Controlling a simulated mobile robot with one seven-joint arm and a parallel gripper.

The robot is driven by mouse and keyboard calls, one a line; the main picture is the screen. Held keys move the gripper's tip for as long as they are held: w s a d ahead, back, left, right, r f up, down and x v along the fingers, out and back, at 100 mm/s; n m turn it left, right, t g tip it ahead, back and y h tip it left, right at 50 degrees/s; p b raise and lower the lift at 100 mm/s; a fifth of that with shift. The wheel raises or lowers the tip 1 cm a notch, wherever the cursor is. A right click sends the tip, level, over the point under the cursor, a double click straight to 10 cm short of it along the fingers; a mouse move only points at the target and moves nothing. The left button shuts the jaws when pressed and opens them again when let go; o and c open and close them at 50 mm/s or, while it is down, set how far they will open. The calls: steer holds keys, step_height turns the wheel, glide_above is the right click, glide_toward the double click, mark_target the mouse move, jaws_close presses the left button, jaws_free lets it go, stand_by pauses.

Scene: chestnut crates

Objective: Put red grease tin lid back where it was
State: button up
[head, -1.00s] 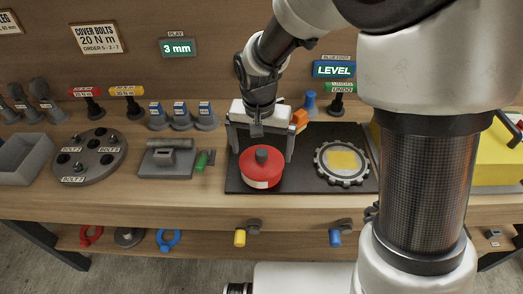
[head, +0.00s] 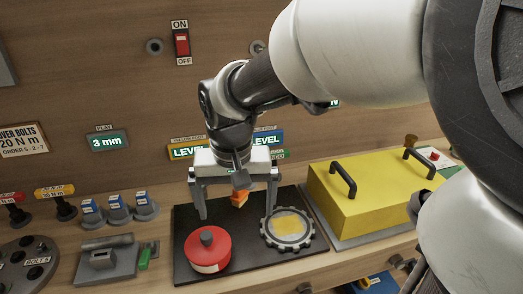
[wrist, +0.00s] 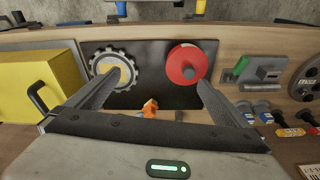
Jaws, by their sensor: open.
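The red grease tin (head: 208,252) stands upright on the left front of the black mat (head: 185,215). Its round red top with a dark knob (head: 207,238) sits on it, with a pale label low on the side. The tin also shows in the wrist view (wrist: 181,66), right of centre. My gripper (head: 237,213) is open and empty, above the back of the mat, behind the tin and apart from it. In the wrist view my gripper (wrist: 154,80) has its fingers spread wide, the right fingertip overlapping the tin's edge in the picture.
A gear with a yellow centre (head: 288,229) lies right of the tin. A small orange object (head: 237,196) shows between my fingers, near the mat's back. A yellow box with black handles (head: 365,195) stands at the right. A grey block (head: 106,262) and green piece (head: 145,257) are left.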

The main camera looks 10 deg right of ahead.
steer(key=s+d+r+t, duration=0.2)
steer(key=s+d+r, duration=0.1)
steer(key=s+d, duration=0.1)
steer(key=s+d+r+n+t, duration=0.1)
steer(key=s+d+r, duration=0.2)
steer(key=s, duration=0.3)
steer(key=shift+s+d+r+n+t, duration=0.15)
steer(key=shift+s+d+n+t, duration=0.2)
steer(key=shift+d, duration=0.3)
step_height(320, 180, up, 7)
steer(key=p, duration=0.7)
steer(key=shift+r, duration=0.1)
